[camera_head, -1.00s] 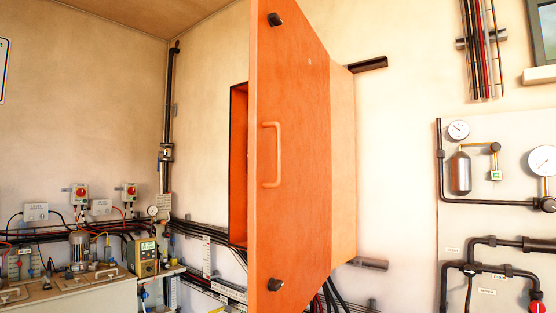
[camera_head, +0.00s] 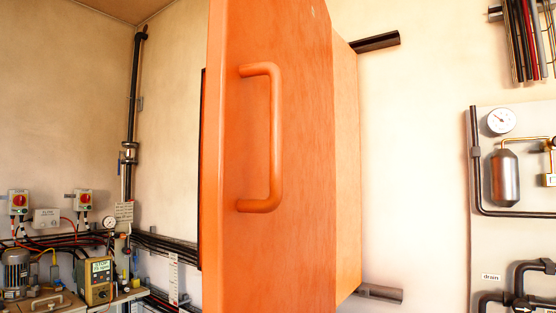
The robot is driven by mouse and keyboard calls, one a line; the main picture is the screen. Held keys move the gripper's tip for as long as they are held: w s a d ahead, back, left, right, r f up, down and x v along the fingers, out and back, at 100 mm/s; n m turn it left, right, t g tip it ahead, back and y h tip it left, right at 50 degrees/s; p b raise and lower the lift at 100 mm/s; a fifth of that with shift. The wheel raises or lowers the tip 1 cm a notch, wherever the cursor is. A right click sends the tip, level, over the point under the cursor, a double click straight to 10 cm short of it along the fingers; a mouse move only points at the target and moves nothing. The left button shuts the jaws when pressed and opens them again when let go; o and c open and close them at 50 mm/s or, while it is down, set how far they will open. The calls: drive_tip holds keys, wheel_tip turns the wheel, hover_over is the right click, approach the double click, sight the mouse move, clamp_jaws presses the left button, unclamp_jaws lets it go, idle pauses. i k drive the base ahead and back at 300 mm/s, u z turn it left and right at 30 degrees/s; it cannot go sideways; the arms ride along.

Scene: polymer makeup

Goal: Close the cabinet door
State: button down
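The orange cabinet door (camera_head: 305,160) stands open and fills the middle of the head view, its outer face toward me. A C-shaped orange handle (camera_head: 275,140) is on that face, near the door's left, free edge. The cabinet body (camera_head: 347,170) shows as a paler orange side wall to the right of the door, against the wall. A thin dark edge (camera_head: 202,150) shows just left of the door; the cabinet's inside is hidden behind the door. My gripper is not in view.
A bench with a yellow instrument (camera_head: 97,281), a motor and red-knobbed switch boxes stands at the lower left. Dark cables run along the wall behind. At the right are a pressure gauge (camera_head: 501,121), a grey cylinder (camera_head: 504,178) and black pipes.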

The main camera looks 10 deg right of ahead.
sight(269, 211)
drive_tip(key=k, duration=0.5)
drive_tip(key=u, duration=1.1)
drive_tip(key=k, duration=1.35)
drive_tip(key=z, duration=0.65)
drive_tip(key=i, duration=1)
